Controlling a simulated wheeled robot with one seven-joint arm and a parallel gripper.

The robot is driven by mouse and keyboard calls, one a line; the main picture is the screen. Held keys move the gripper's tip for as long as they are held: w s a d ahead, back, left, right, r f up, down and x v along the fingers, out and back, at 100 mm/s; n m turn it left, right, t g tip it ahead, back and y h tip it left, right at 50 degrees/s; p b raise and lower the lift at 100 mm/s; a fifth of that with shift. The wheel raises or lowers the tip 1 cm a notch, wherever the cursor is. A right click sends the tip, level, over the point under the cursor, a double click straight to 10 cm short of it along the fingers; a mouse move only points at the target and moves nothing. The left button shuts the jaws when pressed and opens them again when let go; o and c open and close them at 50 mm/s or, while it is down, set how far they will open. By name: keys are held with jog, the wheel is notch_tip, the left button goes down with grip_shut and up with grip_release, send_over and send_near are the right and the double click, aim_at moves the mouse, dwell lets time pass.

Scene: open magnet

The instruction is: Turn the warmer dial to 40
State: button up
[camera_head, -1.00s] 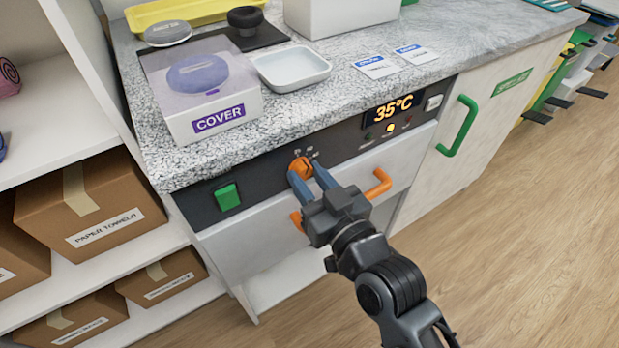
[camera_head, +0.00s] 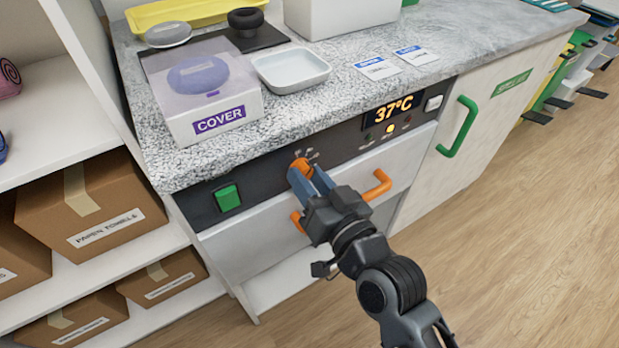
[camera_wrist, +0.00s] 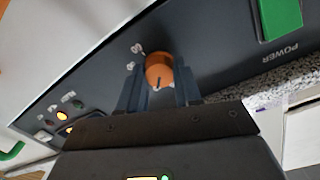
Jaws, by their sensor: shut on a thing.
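The orange warmer dial (camera_head: 299,166) sits on the dark control panel under the counter's front edge. My gripper (camera_head: 306,178) is shut on the dial, with its blue fingers on either side of it. In the wrist view the dial (camera_wrist: 159,70) stands between the two fingertips, and a dark pointer line shows on its face. The display (camera_head: 393,109) at the right of the panel reads 37°C. The middle lamp below the display glows yellow. The scale marks around the dial are partly hidden and too small to read.
A green power switch (camera_head: 228,197) lies left of the dial. An orange drawer handle (camera_head: 377,185) sits just below and right of my gripper. A box marked COVER (camera_head: 205,95) and a white tray (camera_head: 290,69) stand on the counter above.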

jog(key=o, duration=1)
jog(key=shift+o, duration=0.2)
jog(key=shift+s+d, duration=0.1)
jog(key=v, duration=0.7)
jog(key=shift+s, duration=0.3)
jog(key=shift+d, duration=0.15)
